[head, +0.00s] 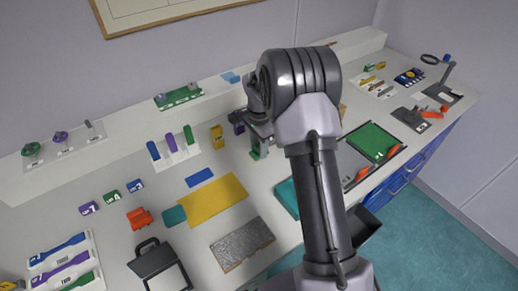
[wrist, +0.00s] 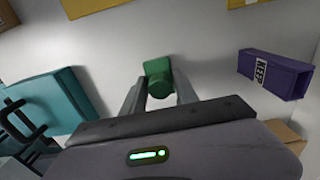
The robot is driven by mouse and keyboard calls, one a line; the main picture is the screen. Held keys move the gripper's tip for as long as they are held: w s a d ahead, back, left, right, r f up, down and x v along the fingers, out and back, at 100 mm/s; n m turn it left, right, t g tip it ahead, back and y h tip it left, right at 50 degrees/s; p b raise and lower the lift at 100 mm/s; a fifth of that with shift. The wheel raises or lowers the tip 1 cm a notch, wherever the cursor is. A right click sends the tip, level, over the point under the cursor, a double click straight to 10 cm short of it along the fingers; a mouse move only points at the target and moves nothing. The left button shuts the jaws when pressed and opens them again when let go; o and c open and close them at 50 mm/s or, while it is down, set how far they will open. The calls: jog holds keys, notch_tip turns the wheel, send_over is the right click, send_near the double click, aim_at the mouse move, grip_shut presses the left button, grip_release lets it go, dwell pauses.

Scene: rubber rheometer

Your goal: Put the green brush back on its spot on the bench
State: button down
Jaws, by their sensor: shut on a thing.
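My gripper (wrist: 160,92) is shut on a green piece, the green brush (wrist: 158,72), which sits between the two fingertips in the wrist view. In the head view the brush (head: 255,153) shows as a small green patch below my gripper (head: 258,138), over the white bench (head: 225,160). The arm and fingers hide part of it. I cannot tell whether it touches the bench. No marked spot for the brush can be made out.
A purple box labelled KEEP (wrist: 272,72) is right of my gripper in the wrist view. A teal block (wrist: 48,100) lies to the left. In the head view a yellow mat (head: 215,200) and a white rack of coloured pieces (head: 160,160) lie left of my arm.

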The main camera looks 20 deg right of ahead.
jog(key=shift+f, duration=0.15)
jog(key=c, duration=0.9)
grip_release()
jog(key=shift+c, duration=0.2)
